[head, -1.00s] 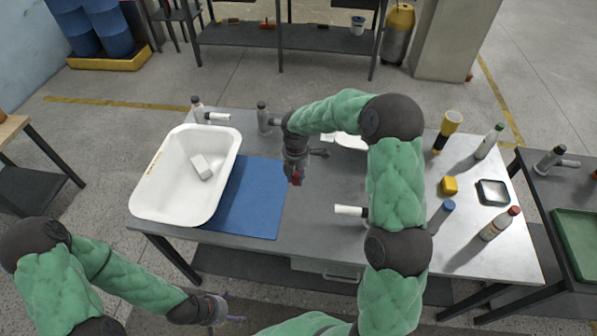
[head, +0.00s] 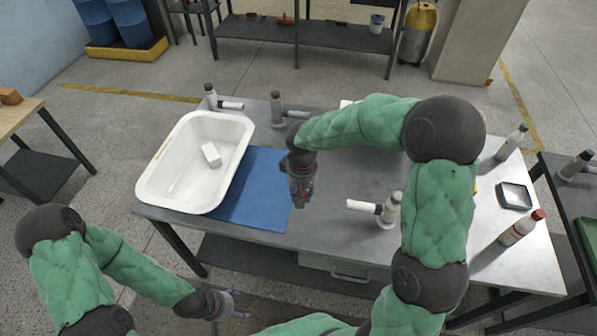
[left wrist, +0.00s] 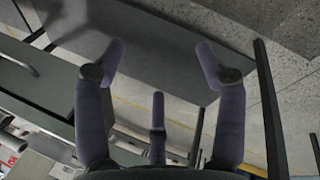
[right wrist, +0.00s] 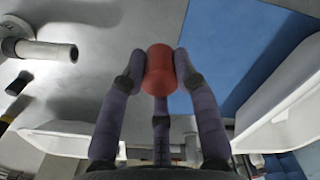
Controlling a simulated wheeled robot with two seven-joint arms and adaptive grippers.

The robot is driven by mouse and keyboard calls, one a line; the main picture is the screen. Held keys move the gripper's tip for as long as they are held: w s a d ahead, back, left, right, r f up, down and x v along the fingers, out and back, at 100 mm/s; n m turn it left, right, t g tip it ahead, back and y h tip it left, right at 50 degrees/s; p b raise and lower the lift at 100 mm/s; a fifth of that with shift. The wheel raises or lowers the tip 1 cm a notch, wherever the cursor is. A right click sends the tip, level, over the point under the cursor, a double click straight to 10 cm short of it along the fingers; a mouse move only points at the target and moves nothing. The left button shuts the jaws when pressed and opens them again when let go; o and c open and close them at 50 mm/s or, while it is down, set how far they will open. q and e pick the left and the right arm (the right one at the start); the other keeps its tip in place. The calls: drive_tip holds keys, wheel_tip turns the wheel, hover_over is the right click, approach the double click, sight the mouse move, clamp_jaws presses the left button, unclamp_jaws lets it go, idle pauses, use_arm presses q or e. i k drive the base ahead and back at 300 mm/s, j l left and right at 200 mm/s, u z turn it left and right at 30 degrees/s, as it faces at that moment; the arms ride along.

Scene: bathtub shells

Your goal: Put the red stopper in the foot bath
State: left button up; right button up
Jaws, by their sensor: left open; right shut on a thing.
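The foot bath, a white tub (head: 152,184), stands at the left of the metal table with a white block (head: 210,154) inside it. My right gripper (head: 301,198) is above the table by the right edge of the blue mat, to the right of the tub. In the right wrist view it is shut on the red stopper (right wrist: 160,72), held between the fingertips; the stopper is hard to make out in the head view. My left gripper (head: 238,308) is open and empty, low in front of the table; its spread fingers also show in the left wrist view (left wrist: 160,60).
The blue mat (head: 255,205) lies bare beside the tub. A black-rimmed dish (head: 515,196) and a red-capped bottle (head: 521,228) are at the table's right.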

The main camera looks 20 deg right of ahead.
sight(197, 189)
drive_tip(key=i+j+z, duration=0.1)
drive_tip(key=j, duration=0.3)
drive_tip(key=i+j, duration=0.2)
drive_tip(key=j, duration=0.2)
drive_tip(key=i+j+z, duration=0.15)
drive_tip(key=j, duration=0.25)
drive_tip(key=i+j+z, duration=0.1)
drive_tip(key=j, duration=0.35)
drive_tip(key=i+j+z, duration=0.1)
drive_tip(key=j, duration=0.35)
drive_tip(key=i+j, duration=0.15)
drive_tip(key=j, duration=0.25)
drive_tip(key=i+j+z, duration=0.15)
drive_tip(key=j, duration=0.3)
